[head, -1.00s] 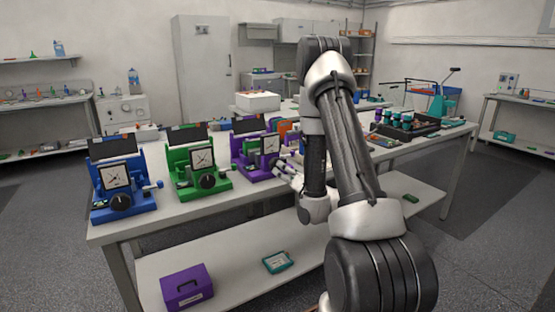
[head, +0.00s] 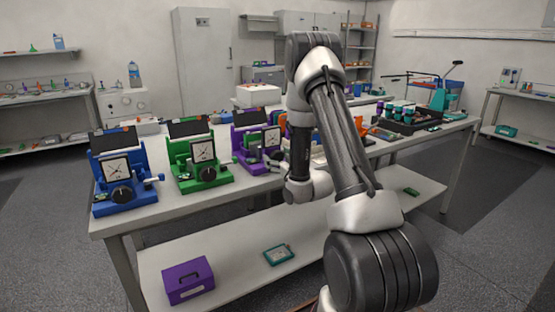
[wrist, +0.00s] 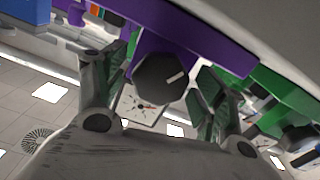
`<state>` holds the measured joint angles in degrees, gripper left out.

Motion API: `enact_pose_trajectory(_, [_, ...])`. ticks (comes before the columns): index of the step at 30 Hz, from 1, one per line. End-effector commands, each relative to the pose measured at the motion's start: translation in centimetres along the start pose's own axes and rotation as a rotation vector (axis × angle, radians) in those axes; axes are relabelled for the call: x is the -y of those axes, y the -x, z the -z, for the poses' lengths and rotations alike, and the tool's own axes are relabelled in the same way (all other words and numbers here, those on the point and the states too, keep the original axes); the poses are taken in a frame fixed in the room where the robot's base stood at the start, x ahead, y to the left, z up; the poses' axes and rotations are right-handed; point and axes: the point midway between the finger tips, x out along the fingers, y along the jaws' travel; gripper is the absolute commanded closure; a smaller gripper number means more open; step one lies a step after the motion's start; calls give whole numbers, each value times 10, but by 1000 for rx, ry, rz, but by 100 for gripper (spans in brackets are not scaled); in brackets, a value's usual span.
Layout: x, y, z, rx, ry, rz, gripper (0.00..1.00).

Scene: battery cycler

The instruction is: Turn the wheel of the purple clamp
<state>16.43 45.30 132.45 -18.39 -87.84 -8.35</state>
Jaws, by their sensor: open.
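The purple clamp (head: 256,143) stands third in the row on the bench, right of the green one, with a square white dial on its front. In the wrist view the purple clamp (wrist: 190,35) appears upside down at the top. Its black wheel (wrist: 162,80), with a white pointer mark, sits between the fingers of my gripper (wrist: 161,74). The fingers are open on either side of the wheel, with gaps visible, so they do not appear to grip it.
The green clamp (head: 199,158) stands just left of the purple one, and the blue clamp (head: 122,172) is further left. A dark tray (head: 405,123) with several teal-topped items is at the right. On the lower shelf are a purple box (head: 188,281) and a teal-edged item (head: 278,255).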

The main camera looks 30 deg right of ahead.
Motion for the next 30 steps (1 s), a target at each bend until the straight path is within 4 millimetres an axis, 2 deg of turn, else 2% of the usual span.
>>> enact_pose_trajectory(8, [0,-3,0,0,0,0,30])
enact_pose_trajectory(16, [0,-3,0,0,-1,0,76])
enact_pose_trajectory(21, [0,-3,0,0,-25,0,76])
enact_pose_trajectory(30, [0,-3,0,0,-286,0,76])
